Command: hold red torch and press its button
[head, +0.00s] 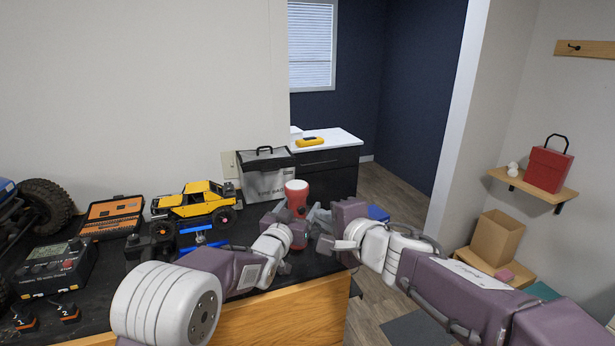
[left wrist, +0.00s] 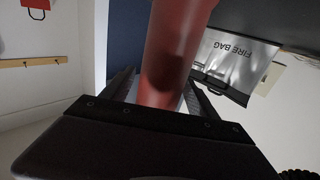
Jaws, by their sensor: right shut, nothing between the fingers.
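The red torch (head: 297,203) stands upright above the black worktop, its wide head with a pale top facing up. In the left wrist view the torch's red body (left wrist: 172,50) runs up between the two dark fingers, with a dark round patch on its side; I cannot tell if that is the button or a shadow. My left gripper (head: 290,222) is closed around the torch's lower body. My right gripper (head: 318,214) is shut and empty, just right of the torch; I cannot tell whether its tips touch it.
A grey fire bag (head: 262,176) stands behind the torch. A yellow crawler (head: 195,201), an orange-edged case (head: 112,216) and a black charger (head: 55,268) crowd the left of the worktop. A blue thing (head: 378,213) shows behind my right arm. A white-topped cabinet (head: 345,137) stands beyond.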

